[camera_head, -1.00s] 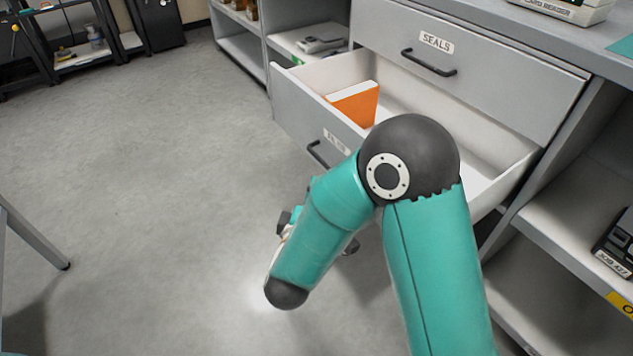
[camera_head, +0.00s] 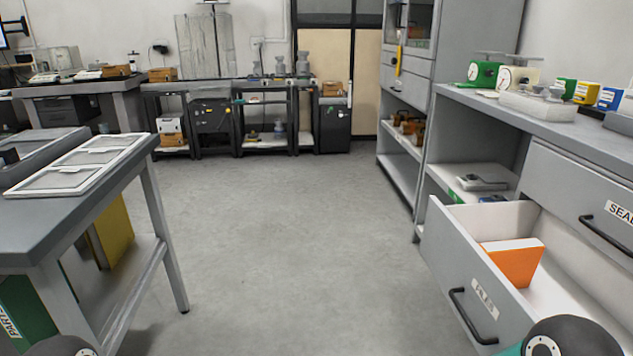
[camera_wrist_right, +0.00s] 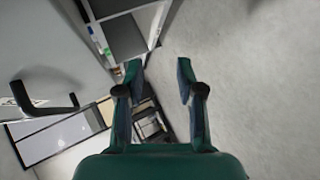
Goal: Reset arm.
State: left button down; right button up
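My right gripper (camera_wrist_right: 158,85) shows in the right wrist view with its two fingers apart and nothing between them. Grey floor and furniture lie beyond it. In the head view only a dark joint and a bit of teal of my right arm (camera_head: 570,338) show at the bottom right, in front of the open drawer. At the bottom left a dark round part of my left arm (camera_head: 62,346) shows at the frame edge. My left gripper is outside both views.
The lower drawer (camera_head: 478,292) at right is pulled open with an orange folder-like item (camera_head: 515,264) inside. A grey table (camera_head: 75,205) stands at left, bearing white-framed trays (camera_head: 78,165). The floor (camera_head: 290,240) between is clear. Shelves and benches line the back.

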jog(key=s+a+f+m+g+y, duration=0.2)
jog(key=s+a+f+y, duration=0.25)
jog(key=f, duration=0.25)
jog(key=s+a+f+m+g+y, duration=0.25)
jog(key=a+f+y, duration=0.2)
jog(key=f, duration=0.25)
jog(key=s+a+f+m+g+y, duration=0.25)
jog(key=s+a+m+g, duration=0.25)
jog(key=s+a, duration=0.4)
notch_tip(320, 180, up, 36)
jog(key=s+p, duration=0.1)
jog(key=p, duration=3.4)
jog(key=shift+s+d+r+m+p, duration=0.15)
jog(key=shift+s+d+m+p, duration=0.05)
jog(key=shift+d+m+p, duration=0.2)
